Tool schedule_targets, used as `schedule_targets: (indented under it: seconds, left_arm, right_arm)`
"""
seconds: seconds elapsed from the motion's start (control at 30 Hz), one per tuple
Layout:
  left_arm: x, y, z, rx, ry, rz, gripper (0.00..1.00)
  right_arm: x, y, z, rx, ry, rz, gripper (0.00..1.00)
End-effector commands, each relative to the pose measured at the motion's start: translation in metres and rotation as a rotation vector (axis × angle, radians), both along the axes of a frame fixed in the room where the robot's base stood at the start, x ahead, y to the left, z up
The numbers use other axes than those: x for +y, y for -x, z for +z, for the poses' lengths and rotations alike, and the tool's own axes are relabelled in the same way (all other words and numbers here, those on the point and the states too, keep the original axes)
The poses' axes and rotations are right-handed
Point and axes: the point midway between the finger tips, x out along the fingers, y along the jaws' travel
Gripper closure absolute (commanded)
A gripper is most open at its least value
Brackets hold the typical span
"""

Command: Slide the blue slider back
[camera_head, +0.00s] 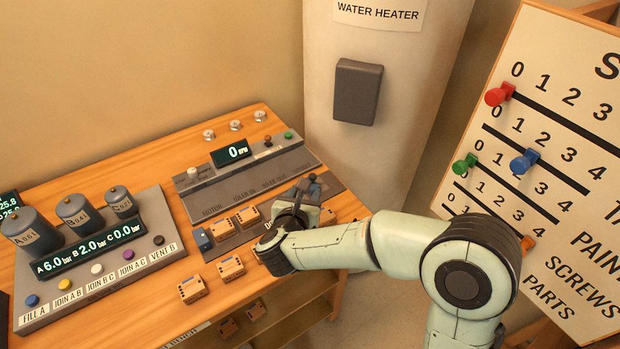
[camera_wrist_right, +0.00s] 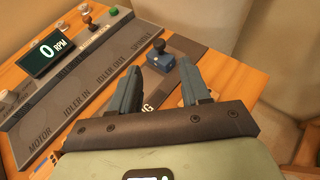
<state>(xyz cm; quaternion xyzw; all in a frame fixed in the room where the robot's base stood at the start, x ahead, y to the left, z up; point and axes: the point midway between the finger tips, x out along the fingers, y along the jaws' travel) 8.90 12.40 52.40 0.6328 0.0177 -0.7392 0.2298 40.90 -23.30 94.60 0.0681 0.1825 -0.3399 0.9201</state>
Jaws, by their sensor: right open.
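A blue slider block (camera_wrist_right: 165,64) with a dark ball knob stands on a dark strip in the right wrist view. It lies just beyond and between the fingertips of my right gripper (camera_wrist_right: 160,78). The gripper's two fingers are apart, with nothing visibly held between them; I cannot tell whether a finger touches the block. In the head view my right gripper (camera_head: 300,202) is low over the right part of the strip and partly hides the slider. A blue knob (camera_head: 525,161) also sits on a slot of the white board at right. My left gripper is not in view.
Several small orange blocks (camera_head: 231,267) sit on and before the strip. A grey motor panel (camera_head: 243,172) lies behind it. A console with grey cylinders (camera_head: 77,209) stands at left. The water heater (camera_head: 385,50) rises behind the table's right end. The white board (camera_head: 560,60) leans at right.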

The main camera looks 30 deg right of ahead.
Motion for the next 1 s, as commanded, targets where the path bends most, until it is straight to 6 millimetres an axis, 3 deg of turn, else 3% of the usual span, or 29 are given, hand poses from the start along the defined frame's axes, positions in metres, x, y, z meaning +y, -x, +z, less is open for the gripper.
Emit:
schedule_targets:
  seconds: [0.2, 0.4, 0.83, 0.97, 1.0]
  left_arm:
    - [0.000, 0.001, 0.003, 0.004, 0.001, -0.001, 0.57]
    - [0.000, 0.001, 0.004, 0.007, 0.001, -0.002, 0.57]
    - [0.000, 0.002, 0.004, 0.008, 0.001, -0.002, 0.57]
    - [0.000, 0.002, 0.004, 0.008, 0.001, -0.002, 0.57]
    - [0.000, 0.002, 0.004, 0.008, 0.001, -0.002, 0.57]
  right_arm:
    - [-0.029, -0.033, -0.018, 0.002, 0.002, -0.002, 0.53]
    - [-0.044, -0.052, -0.028, 0.001, 0.000, -0.001, 0.53]
    - [-0.050, -0.059, -0.032, 0.000, 0.000, 0.001, 0.53]
    - [-0.050, -0.058, -0.032, 0.000, 0.000, 0.001, 0.96]
    - [-0.050, -0.058, -0.032, 0.000, 0.000, 0.001, 1.00]
